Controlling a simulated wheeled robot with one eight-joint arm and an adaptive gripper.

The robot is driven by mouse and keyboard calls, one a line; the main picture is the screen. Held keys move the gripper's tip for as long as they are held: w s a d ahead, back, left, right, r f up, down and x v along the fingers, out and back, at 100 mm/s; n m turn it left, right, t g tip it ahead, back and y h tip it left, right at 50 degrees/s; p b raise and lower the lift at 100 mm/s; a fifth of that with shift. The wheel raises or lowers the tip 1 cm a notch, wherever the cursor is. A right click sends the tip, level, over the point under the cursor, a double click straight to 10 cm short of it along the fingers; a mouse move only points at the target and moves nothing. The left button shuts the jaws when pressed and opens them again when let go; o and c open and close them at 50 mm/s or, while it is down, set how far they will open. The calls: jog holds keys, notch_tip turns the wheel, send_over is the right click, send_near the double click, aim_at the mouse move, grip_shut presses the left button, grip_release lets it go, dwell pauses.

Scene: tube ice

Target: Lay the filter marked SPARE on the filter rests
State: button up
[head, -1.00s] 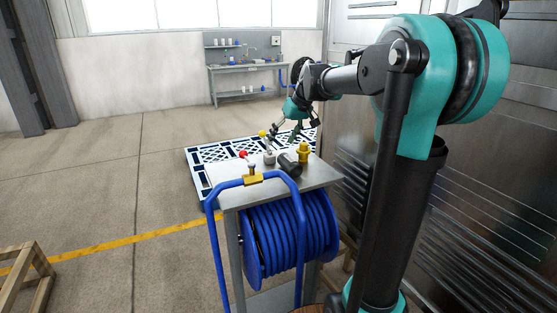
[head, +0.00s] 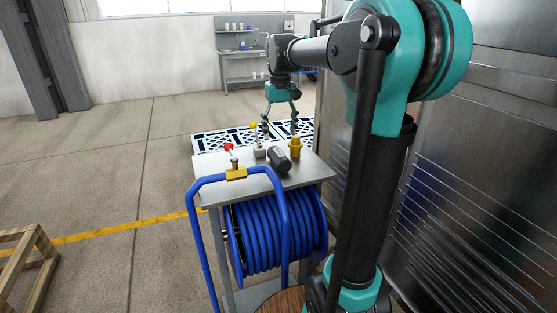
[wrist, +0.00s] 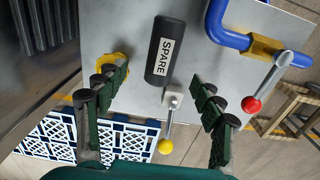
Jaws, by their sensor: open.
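The filter marked SPARE (wrist: 166,48) is a black cylinder with a white label, lying on the grey cart top; in the head view it is the dark cylinder (head: 279,159). My gripper (head: 281,124) points down above the far side of the cart top. In the wrist view my gripper (wrist: 159,75) is open and empty, its two green and black fingers spread wide. The filter's near end shows between and just beyond the fingertips, apart from them. I cannot pick out the filter rests in either view.
A yellow fitting (head: 295,147) stands right of the filter. A yellow-knobbed lever (wrist: 168,122) and a red-knobbed lever (wrist: 267,87) stand close by. The cart top (head: 300,177) has a blue rail and hose reel. Blue-and-white pallets (head: 215,140) lie beyond; a metal wall is at right.

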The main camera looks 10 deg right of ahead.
aim_at(279, 152)
jog(key=shift+s+a+f, duration=0.1)
jog(key=shift+a+f, duration=0.05)
jog(key=shift+f, duration=1.95)
jog(key=shift+s+a+f, duration=0.1)
jog(key=shift+f, duration=1.95)
jog(key=c, duration=1.5)
jog(key=shift+r, duration=0.1)
jog(key=shift+c, duration=0.2)
